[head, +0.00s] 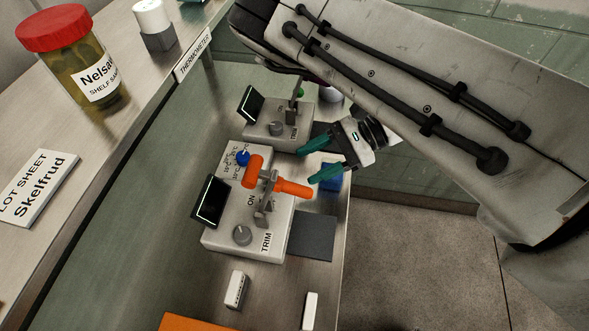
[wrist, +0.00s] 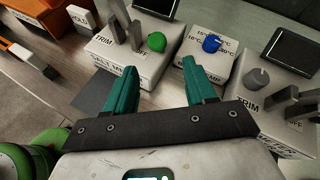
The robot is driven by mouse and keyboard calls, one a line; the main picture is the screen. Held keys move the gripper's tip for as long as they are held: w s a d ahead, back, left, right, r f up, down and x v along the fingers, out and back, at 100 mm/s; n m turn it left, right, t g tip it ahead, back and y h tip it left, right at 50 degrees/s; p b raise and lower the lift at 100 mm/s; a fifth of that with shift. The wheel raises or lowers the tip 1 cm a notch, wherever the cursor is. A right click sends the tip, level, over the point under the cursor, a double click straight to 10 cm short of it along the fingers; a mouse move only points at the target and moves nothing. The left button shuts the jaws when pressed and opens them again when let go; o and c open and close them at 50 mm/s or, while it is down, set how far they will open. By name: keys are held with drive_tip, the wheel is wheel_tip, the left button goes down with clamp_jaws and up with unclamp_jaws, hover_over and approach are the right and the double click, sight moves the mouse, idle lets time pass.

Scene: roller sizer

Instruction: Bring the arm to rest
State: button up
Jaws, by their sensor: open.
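My gripper (head: 306,166) has two teal fingers spread apart with nothing between them. It hangs above the bench by the instruments, and its lower fingertip is close to the orange handle (head: 292,188); I cannot tell whether they touch. In the wrist view my gripper (wrist: 160,70) is also open and empty, pointing toward a green knob (wrist: 156,41) and a blue knob (wrist: 211,43). My arm reaches in from the upper right of the head view.
A near instrument (head: 222,236) with a TRIM knob and dark screen, and a farther one (head: 262,130), stand on the bench. A blue block (head: 331,178) is beside the gripper. A red-lidded jar (head: 68,62) and lot sheet (head: 36,187) are on the left shelf. Open floor (head: 420,250) is at right.

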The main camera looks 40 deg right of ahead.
drive_tip(key=shift+v, duration=0.85)
